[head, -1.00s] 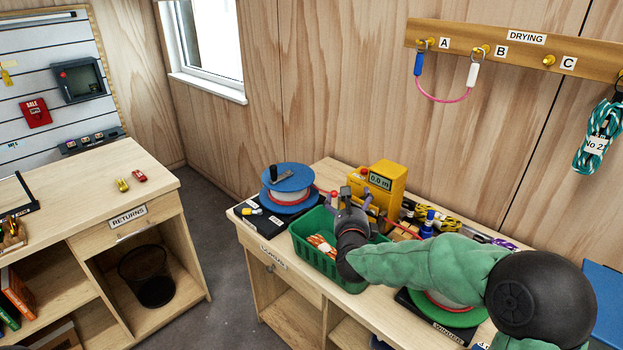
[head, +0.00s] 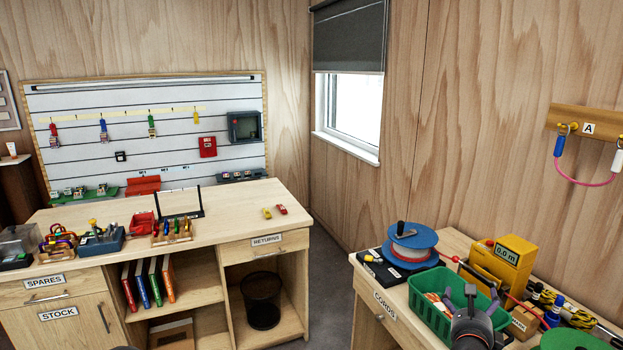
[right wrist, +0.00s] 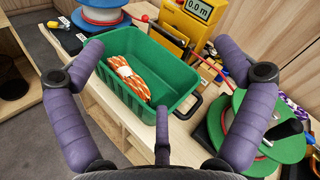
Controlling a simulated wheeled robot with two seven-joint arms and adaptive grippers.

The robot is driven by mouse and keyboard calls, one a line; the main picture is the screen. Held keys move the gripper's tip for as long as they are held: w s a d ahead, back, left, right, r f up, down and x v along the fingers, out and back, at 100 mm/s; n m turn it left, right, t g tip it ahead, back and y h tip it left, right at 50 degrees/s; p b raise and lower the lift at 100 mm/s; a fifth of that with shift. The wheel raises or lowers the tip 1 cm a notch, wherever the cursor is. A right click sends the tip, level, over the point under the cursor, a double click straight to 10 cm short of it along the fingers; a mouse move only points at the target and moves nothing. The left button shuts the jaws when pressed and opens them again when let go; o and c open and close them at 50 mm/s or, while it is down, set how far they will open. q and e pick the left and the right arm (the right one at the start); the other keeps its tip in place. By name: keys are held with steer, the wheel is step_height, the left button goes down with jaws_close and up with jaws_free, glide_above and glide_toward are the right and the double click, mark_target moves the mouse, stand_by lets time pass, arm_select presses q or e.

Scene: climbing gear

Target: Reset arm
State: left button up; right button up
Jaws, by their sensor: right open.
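My right gripper (head: 472,300) is at the lower right in the head view, over the front of the green basket (head: 428,308) on the cords bench. In the right wrist view its purple fingers (right wrist: 160,75) are spread wide and empty. The basket (right wrist: 185,104) lies beyond and between them, with an orange and white cord bundle (right wrist: 127,75) inside. The bundle touches neither finger.
A blue-topped reel (head: 411,246) and a yellow meter reading 0.0 m (head: 503,262) stand behind the basket. A green reel (right wrist: 262,130) is close to its right. The returns bench (head: 230,215) is at left, with floor between the benches.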

steer(key=s+a+f+n+g+y, duration=0.25)
steer(key=a+f+n, duration=0.3)
steer(key=f, duration=0.45)
steer(key=s+a+f+n+g+y, duration=0.1)
steer(key=a+f+n+g+y, duration=0.15)
steer(key=a+f+n, duration=0.6)
steer(key=s+a+f+n+g+y, duration=0.1)
steer(key=s+a+f+n+y, duration=0.15)
steer(key=f, duration=1.05)
steer(key=s+a+f+n+g+y, duration=0.1)
steer(key=s+a+f+n+g, duration=0.2)
steer(key=s, duration=0.4)
steer(key=s+a+f+n+g+y, duration=0.1)
steer(key=s+a+f+n+g, duration=0.1)
steer(key=s+a+f+n, duration=0.2)
steer(key=s+a+f+n+g+y, duration=0.2)
steer(key=s+f+n, duration=0.4)
steer(key=s, duration=0.6)
step_height(320, 180, down, 2)
steer(key=shift+a+f+g, duration=0.25)
steer(key=shift+a+g, duration=0.55)
steer(key=shift+a, duration=0.4)
